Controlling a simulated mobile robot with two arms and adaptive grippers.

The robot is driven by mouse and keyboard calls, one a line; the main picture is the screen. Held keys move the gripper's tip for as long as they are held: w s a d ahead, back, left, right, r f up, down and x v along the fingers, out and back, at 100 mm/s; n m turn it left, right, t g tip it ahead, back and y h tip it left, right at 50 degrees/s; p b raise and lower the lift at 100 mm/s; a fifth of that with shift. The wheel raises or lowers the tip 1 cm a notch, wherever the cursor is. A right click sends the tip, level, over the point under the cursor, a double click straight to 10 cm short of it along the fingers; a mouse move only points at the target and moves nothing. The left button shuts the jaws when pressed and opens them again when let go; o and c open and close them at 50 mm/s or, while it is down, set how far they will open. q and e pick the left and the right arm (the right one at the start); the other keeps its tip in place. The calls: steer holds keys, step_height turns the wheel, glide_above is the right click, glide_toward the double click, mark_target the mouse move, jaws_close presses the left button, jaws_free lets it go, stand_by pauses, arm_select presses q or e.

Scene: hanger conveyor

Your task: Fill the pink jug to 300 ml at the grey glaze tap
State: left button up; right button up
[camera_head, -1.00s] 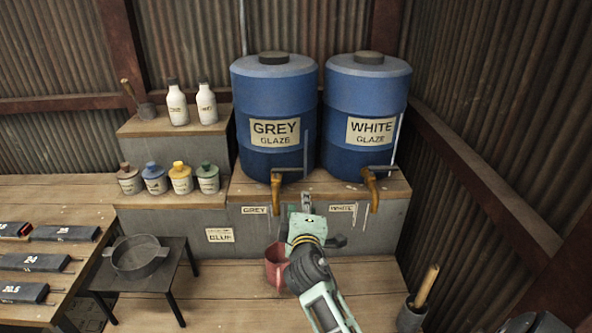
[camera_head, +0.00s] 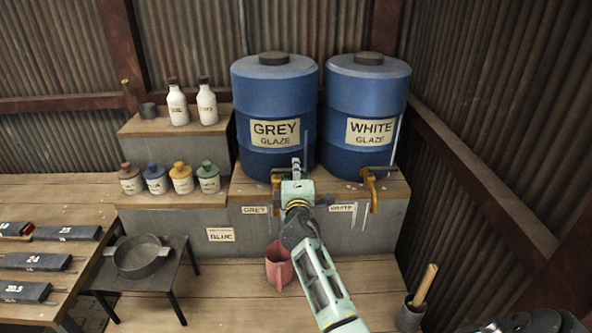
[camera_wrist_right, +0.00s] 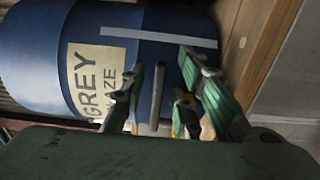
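The pink jug (camera_head: 279,266) stands upright on the wooden boards in front of the grey block, below the grey glaze tap's side. Its contents cannot be made out. The blue GREY GLAZE barrel (camera_head: 274,105) stands above on the ledge. Its tap is mostly hidden behind my right gripper (camera_head: 296,170), which is raised in front of it. In the right wrist view, my right gripper (camera_wrist_right: 165,75) is open, with a grey bar (camera_wrist_right: 157,95), seemingly the tap lever, between its fingers without visible contact. My left gripper is not in view.
The WHITE GLAZE barrel (camera_head: 367,110) and its brass tap (camera_head: 371,188) are close on the right. A black stand with a dark pan (camera_head: 140,262) is at left. A pot with a wooden handle (camera_head: 424,285) stands at lower right. Boards around the jug are clear.

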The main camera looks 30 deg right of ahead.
steer(key=shift+w+d, duration=0.15)
steer(key=shift+w, duration=0.05)
steer(key=shift+c, duration=0.4)
jaws_close()
